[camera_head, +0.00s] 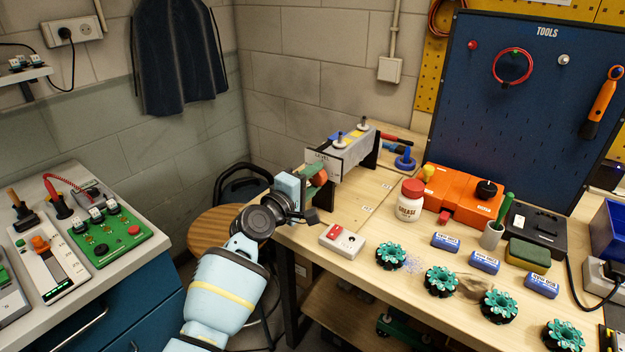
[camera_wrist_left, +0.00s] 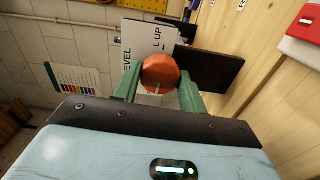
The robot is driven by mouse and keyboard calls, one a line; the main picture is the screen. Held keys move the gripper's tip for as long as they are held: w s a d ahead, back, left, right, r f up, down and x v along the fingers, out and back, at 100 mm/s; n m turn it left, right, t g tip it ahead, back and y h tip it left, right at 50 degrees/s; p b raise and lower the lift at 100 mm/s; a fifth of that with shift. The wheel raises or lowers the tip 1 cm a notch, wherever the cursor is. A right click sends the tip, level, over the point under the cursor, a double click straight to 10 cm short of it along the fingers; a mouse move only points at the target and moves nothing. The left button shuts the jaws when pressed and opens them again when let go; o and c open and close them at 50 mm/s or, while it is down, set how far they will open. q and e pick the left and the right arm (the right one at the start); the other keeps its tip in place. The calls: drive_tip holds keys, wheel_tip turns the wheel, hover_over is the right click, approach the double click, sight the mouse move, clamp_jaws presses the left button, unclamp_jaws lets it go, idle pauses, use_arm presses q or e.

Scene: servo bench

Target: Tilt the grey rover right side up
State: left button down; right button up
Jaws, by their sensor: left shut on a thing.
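The grey rover body (camera_head: 350,151) sits at the back left of the bench, held between black upright end plates (camera_head: 335,170). Pale discs on short stems and yellow and blue parts show on its top. A white sign (camera_head: 322,161) reading "LEVEL UP" stands at its near end and also shows in the left wrist view (camera_wrist_left: 150,45). My left gripper (camera_head: 315,184) is at this near end. Its green fingers are shut on an orange knob (camera_wrist_left: 160,73), one on each side. The knob's mounting is hidden behind it. My right gripper is not in view.
A red-and-white switch box (camera_head: 341,241) lies close to my left gripper. A grease jar (camera_head: 410,200), an orange case (camera_head: 460,196), blue batteries (camera_head: 484,262) and several green-hubbed wheels (camera_head: 440,281) stand to the right. Bare wood (camera_head: 370,206) lies beside the rover. A stool (camera_head: 215,228) is left of the bench.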

use_arm(q)
drive_tip(key=shift+d+f, duration=0.1)
drive_tip(key=shift+f, duration=0.05)
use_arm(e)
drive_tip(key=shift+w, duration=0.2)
use_arm(q)
drive_tip(key=c, duration=0.8)
unclamp_jaws()
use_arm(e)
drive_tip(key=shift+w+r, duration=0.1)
use_arm(q)
drive_tip(key=shift+s, duration=0.1)
drive_tip(key=shift+s+a+r, duration=0.2)
drive_tip(key=shift+a, duration=0.1)
drive_tip(key=p+v, duration=0.1)
drive_tip(key=v, duration=0.6)
drive_tip(key=shift+f, duration=0.1)
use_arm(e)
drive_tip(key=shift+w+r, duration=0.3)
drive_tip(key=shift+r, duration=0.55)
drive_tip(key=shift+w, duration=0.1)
